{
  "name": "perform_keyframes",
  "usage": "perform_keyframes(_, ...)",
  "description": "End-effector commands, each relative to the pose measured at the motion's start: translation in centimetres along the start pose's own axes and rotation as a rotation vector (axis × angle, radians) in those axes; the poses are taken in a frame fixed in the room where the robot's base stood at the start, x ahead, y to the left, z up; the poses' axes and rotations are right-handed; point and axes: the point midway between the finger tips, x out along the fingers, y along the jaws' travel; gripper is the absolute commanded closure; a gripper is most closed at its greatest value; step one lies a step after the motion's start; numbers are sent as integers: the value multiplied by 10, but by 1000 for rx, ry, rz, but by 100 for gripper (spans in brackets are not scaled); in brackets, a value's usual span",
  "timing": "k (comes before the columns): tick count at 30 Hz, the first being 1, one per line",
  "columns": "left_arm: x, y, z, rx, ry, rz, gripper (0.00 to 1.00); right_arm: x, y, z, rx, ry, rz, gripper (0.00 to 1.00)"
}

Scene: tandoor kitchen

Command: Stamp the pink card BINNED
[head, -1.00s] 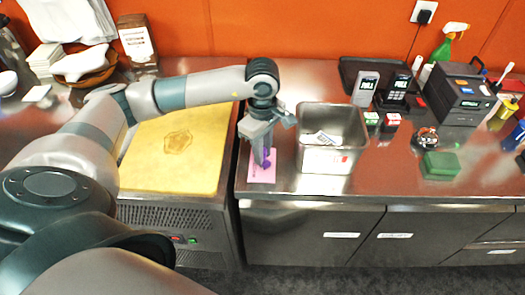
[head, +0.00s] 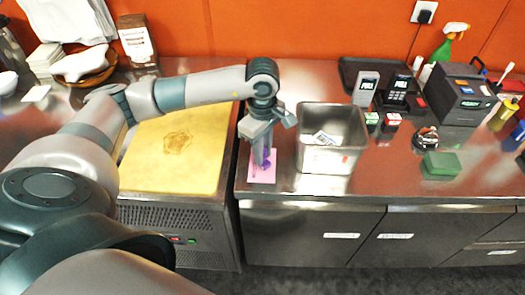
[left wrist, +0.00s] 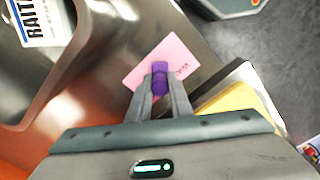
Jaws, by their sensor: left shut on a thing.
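The pink card (head: 259,175) lies flat on the steel counter, between the yellow board and the metal bin. It also shows in the left wrist view (left wrist: 173,52), with small dark marking near its right edge that I cannot read for sure. My left gripper (head: 266,155) points down over the card and is shut on a purple stamp (left wrist: 160,78). The stamp is between the two fingertips, over the card; I cannot tell whether it touches the card. Its underside is hidden. My right gripper is not in view.
An open metal bin (head: 318,160) with papers in it stands just right of the card. A yellow board (head: 190,165) lies to the left. Green and red stamps (head: 391,122), card terminals and a green box (head: 440,165) stand farther right. The counter's front edge is close below the card.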

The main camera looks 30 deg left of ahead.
Motion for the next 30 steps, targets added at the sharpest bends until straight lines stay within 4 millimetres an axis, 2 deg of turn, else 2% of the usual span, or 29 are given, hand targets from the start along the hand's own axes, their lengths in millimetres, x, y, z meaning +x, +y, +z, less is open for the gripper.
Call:
perform_keyframes(17,0,-1,0,0,1,-5,96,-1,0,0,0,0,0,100)
perform_keyframes(30,-29,0,0,1,0,0,96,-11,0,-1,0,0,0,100)
